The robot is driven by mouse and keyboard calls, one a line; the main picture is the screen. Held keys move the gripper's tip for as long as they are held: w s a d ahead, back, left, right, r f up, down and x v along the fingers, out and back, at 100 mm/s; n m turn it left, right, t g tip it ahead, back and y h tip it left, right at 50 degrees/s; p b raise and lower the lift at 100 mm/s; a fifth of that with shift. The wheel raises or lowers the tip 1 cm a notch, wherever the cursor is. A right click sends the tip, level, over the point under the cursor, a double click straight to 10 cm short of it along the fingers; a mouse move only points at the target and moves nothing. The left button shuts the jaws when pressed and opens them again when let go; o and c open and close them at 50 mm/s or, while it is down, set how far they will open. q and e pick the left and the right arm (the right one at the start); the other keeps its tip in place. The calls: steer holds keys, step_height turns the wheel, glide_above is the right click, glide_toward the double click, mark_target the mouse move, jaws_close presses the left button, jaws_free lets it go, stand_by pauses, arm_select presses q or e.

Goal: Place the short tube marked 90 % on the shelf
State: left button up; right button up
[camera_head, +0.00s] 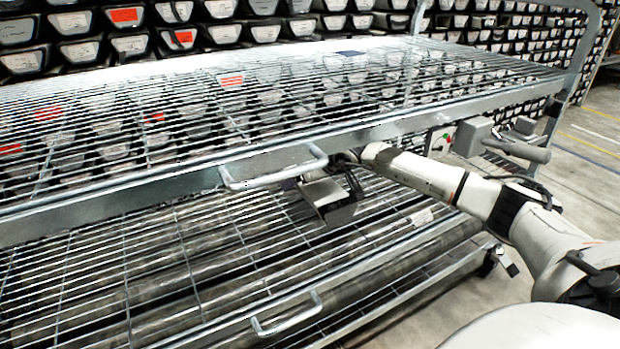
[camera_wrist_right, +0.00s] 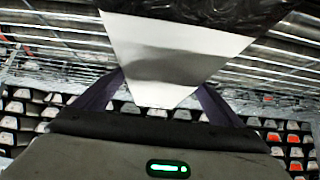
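The wire upper shelf (camera_head: 270,160) hides part of the wrist. My left gripper is in no view.
The lower wire shelf (camera_head: 110,290) lies below, with long dark cores under its wires. Handles (camera_head: 275,172) stick out from the shelf fronts. Open floor (camera_head: 590,150) is at the right.

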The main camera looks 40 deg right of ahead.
mark_target(337, 202)
steer(key=shift+r, duration=0.15)
steer(key=shift+s+r+p, duration=0.25)
steer(key=shift+r+p, duration=0.15)
steer(key=shift+p, duration=0.05)
steer(key=s, duration=0.3)
steer(key=s+a+p, duration=0.1)
steer(key=s, duration=0.3)
steer(key=s+a, duration=0.1)
steer(key=s, duration=0.2)
steer(key=shift+s+a, duration=0.25)
steer(key=shift+s, duration=0.05)
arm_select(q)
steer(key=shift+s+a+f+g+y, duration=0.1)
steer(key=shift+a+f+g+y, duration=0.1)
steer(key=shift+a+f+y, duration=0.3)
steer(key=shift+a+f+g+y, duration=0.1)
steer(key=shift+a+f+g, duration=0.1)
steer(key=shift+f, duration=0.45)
arm_select(e)
steer(key=shift+s+a, duration=0.3)
steer(key=shift+s, duration=0.4)
